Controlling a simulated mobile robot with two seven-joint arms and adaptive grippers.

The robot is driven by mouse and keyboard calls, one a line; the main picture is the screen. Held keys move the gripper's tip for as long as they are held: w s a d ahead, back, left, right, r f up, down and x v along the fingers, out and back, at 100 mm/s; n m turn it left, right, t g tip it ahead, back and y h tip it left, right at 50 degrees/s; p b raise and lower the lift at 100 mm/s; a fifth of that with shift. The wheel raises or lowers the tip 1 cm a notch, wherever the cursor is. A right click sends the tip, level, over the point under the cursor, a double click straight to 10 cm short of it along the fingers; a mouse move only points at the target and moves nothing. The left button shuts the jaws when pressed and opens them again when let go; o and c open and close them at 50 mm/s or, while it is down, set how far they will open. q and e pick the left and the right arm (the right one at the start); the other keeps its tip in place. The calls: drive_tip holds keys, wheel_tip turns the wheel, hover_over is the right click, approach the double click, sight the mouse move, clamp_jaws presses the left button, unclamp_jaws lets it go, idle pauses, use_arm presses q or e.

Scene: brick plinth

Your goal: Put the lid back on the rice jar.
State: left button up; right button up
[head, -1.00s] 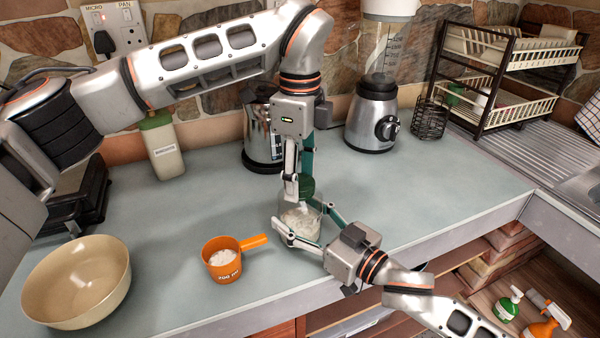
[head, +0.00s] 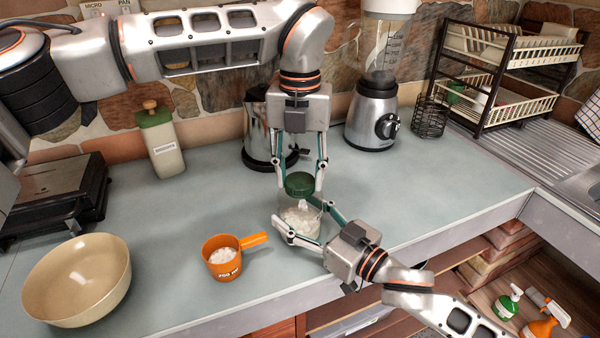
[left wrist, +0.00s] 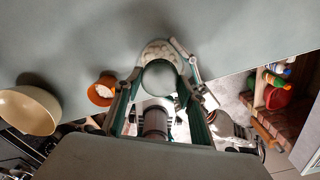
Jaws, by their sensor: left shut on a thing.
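The green lid (head: 299,184) is held between the two fingertips of my left gripper (head: 304,190), which points down. In the left wrist view the lid (left wrist: 159,76) is a round disc between the fingers. The clear rice jar (head: 301,221), with white rice in it, stands upright on the counter just below the lid. The lid looks level and close over the mouth; I cannot tell if they touch. In the left wrist view the jar's rim (left wrist: 158,46) shows past the lid's far edge. My right gripper (head: 306,216) has its fingers on both sides of the jar and looks shut on it.
An orange measuring cup (head: 223,262) with rice and a beige bowl (head: 77,283) stand to the left. A kettle (head: 262,130), a blender (head: 373,115) and a labelled canister (head: 163,150) stand behind. The counter's front edge is close to the jar.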

use_arm(q)
drive_tip(key=m, duration=0.5)
drive_tip(key=shift+m, duration=0.4)
drive_tip(key=m, duration=0.6)
drive_tip(key=shift+m, duration=0.3)
drive_tip(key=o, duration=1.3)
wheel_tip(320, 180, up, 12)
use_arm(e)
drive_tip(key=o, duration=2.3)
